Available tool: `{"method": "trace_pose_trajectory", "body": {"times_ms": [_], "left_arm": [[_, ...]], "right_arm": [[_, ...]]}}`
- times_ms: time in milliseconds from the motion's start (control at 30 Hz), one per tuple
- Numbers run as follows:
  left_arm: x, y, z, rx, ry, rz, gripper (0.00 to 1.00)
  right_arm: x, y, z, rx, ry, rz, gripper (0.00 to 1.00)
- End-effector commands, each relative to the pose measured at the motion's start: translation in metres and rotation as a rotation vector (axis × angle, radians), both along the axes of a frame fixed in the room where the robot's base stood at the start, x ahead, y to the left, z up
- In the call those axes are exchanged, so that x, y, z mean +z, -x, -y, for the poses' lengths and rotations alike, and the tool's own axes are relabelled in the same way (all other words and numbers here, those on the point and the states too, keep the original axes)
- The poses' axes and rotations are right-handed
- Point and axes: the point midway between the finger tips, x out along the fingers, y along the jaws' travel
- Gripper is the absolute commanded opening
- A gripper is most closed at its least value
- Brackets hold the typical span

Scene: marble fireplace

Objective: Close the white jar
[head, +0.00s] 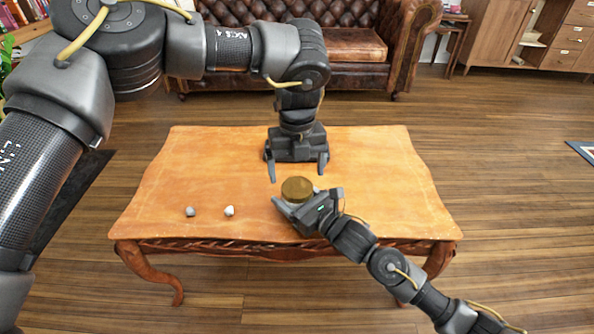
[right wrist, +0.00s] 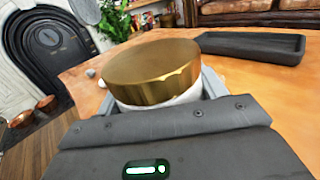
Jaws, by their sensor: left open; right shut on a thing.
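The white jar stands on the wooden table with its round gold lid (head: 297,188) on top. In the right wrist view the gold lid (right wrist: 152,68) covers the jar's top, and a strip of the white jar body (right wrist: 172,103) shows below its rim. I cannot tell how tightly the lid sits. My right gripper (head: 305,207) is shut on the jar body from the near side. My left gripper (head: 297,174) is open and empty, fingers pointing down, just behind and above the lid. Most of the jar body is hidden by the lid and right gripper.
Two small pale stones (head: 229,211) (head: 190,211) lie on the table (head: 400,195) to the left. A dark shallow tray (right wrist: 250,46) shows beyond the jar in the wrist view. A leather sofa (head: 345,48) stands behind.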

Motion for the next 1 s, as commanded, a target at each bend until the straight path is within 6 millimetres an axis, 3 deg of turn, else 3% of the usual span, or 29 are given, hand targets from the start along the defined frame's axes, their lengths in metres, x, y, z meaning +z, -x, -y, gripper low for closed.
{"method": "trace_pose_trajectory", "body": {"times_ms": [300,567,767,1000], "left_arm": [[0.034,0.000,0.001,0.166,0.001,0.001,0.89],[0.035,0.000,0.001,0.173,0.001,0.000,0.89],[0.022,0.000,0.000,0.171,-0.001,-0.002,0.89],[-0.013,0.001,0.000,0.171,-0.001,-0.002,0.89]], "right_arm": [[0.000,0.000,0.000,-0.001,0.001,-0.001,0.06],[0.000,0.000,0.000,0.000,0.000,0.000,0.06],[0.000,0.000,0.000,0.000,0.000,0.000,0.06],[0.000,0.000,0.000,0.000,0.000,0.000,0.06]]}}
